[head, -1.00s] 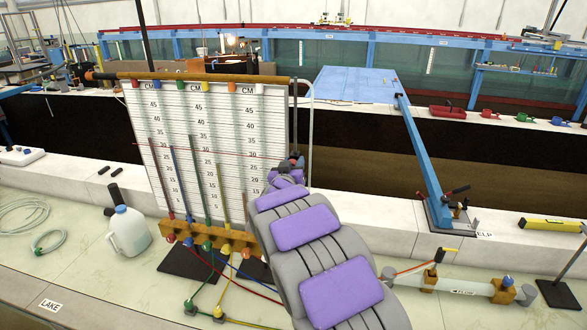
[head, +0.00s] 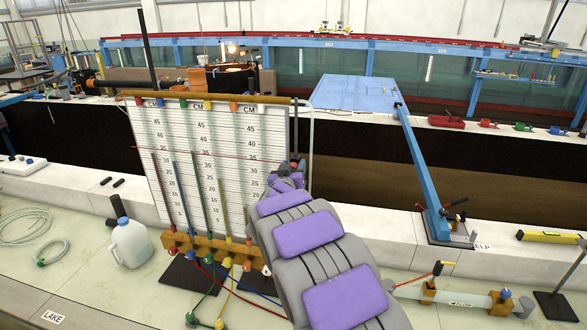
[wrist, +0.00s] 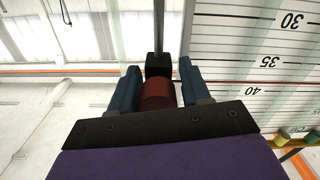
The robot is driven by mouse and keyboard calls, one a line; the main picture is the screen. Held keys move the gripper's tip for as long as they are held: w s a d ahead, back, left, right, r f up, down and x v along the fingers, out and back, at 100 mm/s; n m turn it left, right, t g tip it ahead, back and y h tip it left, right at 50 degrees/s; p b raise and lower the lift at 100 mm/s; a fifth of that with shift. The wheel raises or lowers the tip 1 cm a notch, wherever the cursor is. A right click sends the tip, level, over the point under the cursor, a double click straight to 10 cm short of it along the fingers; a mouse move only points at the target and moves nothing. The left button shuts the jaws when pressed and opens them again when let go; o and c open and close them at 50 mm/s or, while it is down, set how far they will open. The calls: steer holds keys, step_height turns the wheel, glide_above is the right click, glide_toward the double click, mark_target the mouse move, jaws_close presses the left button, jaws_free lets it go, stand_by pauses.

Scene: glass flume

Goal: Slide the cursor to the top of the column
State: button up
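The cursor's red knob (wrist: 158,95) sits between the two blue fingers of my gripper (wrist: 160,88) in the wrist view. Both fingers appear to press on it. A black block (wrist: 158,65) lies just beyond it on a thin grey rod (wrist: 154,25). In the head view my gripper (head: 292,168) is at the right edge of the white scale board (head: 215,135), mostly hidden by my purple-padded arm. A thin red line (head: 220,154) crosses the board a little above the 35 marks. The board's top bar (head: 215,99) is above the gripper.
Coloured tubes and a wooden manifold (head: 205,245) stand at the board's foot. A white jug (head: 130,242) is at left. A blue lever arm (head: 422,165) stands to the right. Space above my gripper along the board's right edge looks clear up to the top bar.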

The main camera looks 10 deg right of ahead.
steer(key=shift+o, duration=1.1)
steer(key=shift+a, duration=0.1)
steer(key=shift+s, duration=0.1)
steer(key=b+v, duration=0.1)
steer(key=v, duration=1.6)
steer(key=shift+a, duration=0.2)
steer(key=shift+f, duration=0.1)
